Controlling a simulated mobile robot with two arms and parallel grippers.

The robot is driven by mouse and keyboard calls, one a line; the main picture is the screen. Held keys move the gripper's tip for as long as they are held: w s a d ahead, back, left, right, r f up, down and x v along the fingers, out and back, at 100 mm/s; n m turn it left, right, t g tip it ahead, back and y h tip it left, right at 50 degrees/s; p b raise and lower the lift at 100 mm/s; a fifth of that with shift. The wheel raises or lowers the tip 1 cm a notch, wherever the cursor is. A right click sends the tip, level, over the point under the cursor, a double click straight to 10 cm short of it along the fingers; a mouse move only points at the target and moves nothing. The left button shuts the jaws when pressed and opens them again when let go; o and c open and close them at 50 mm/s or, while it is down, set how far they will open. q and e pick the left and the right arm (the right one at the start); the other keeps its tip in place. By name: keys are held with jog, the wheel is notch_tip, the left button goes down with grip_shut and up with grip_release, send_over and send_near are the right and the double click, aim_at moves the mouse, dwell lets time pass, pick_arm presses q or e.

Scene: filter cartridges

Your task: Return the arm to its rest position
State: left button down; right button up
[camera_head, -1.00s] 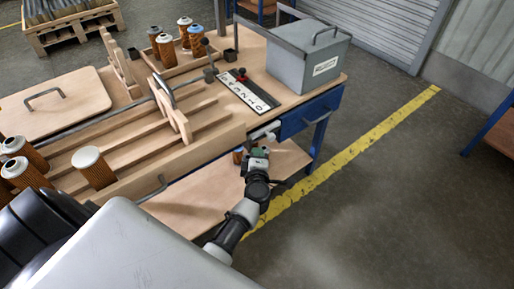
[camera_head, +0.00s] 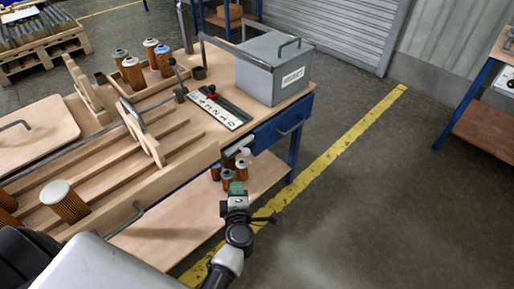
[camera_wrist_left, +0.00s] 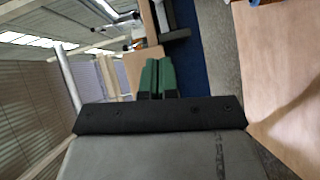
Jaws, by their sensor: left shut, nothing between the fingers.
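My left gripper (camera_head: 236,187) is in front of the workbench's near edge, in the lower middle of the head view. Its green fingers are shut with nothing between them, and they show together in the left wrist view (camera_wrist_left: 157,76). My left forearm runs down from it to the bottom of the head view. Several orange filter cartridges (camera_head: 228,177) stand on the lower shelf (camera_head: 170,226), just behind the gripper in the picture. I cannot tell whether the gripper touches anything. My right gripper is not in view.
The workbench's wooden rack (camera_head: 160,195) holds a white-capped cartridge (camera_head: 65,203) near its front. A grey reject box (camera_head: 272,75) and a lettered strip (camera_head: 220,108) are on the right end. A blue drawer (camera_head: 280,127) is below. Open floor (camera_head: 370,210) lies right, past a yellow line (camera_head: 340,158).

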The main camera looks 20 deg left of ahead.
pick_arm(q)
jog(key=shift+f, duration=0.1)
jog(key=s+d+f+m+g+h+p, duration=0.2)
jog(key=s+d+f+m+h, duration=0.25)
jog(key=s+f+m, duration=0.4)
jog(key=s+d+f+m+g+h+p, duration=0.25)
jog(key=s+f+m+h, duration=0.3)
jog(key=f+m, duration=0.6)
jog(key=s+a+f+m+g, duration=0.1)
jog(key=s+a+f+g, duration=0.1)
jog(key=s, duration=0.6)
jog(key=s+a+f+m+g+y, duration=0.1)
jog(key=s+f+g, duration=0.3)
jog(key=s, duration=0.5)
jog(key=s+a+f+m+g+p, duration=0.1)
jog(key=s+a+f+m+g, duration=0.2)
jog(key=s+f, duration=0.3)
jog(key=s, duration=0.2)
jog(key=shift+s+f+y, duration=0.2)
jog(key=shift+s+y, duration=0.1)
